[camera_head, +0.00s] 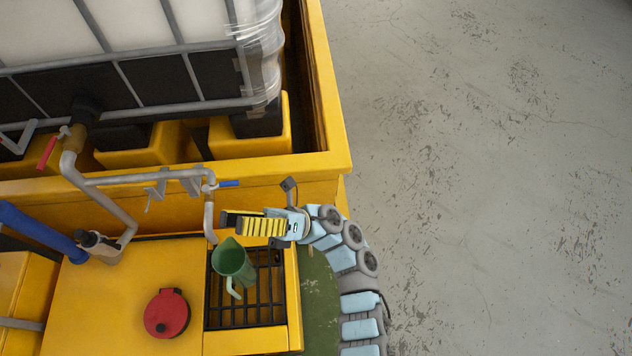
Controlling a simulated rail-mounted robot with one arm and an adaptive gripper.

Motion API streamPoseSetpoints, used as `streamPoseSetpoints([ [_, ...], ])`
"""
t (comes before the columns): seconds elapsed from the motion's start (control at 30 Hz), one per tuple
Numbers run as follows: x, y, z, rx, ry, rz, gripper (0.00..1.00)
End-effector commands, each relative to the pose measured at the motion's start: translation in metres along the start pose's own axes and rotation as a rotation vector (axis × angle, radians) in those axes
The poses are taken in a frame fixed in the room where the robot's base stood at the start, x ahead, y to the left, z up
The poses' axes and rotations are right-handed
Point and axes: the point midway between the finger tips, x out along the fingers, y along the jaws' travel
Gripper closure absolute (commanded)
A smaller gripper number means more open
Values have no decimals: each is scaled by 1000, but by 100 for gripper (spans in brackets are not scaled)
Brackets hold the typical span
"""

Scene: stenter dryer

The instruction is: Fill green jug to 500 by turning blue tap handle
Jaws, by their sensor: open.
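The green jug (231,259) stands on the black grate, below the outlet end of the grey pipe (209,222). Its handle points toward the picture's bottom. Its fill level and scale marks cannot be read. The blue tap handle (229,184) sits on the pipe above the jug and points right. My gripper (226,219) reaches in from the right, just below the blue handle in the picture and above the jug. Its yellow ribbed fingers point left. It is open and holds nothing; I cannot tell whether it touches the handle.
A black grate (264,315) is set in the yellow stand. A red cap (167,313) lies left of it. A red tap handle (47,152) is at the far left. The caged tank (130,75) stands in a yellow tray (334,130). The floor at right is clear.

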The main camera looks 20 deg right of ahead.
Motion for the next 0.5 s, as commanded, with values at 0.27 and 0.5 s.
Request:
streamPoseSetpoints([
  [0.27,-76,-28,42,-377,252,-291,59],
  [0.5,-145,-20,82,-619,430,-499,59],
])
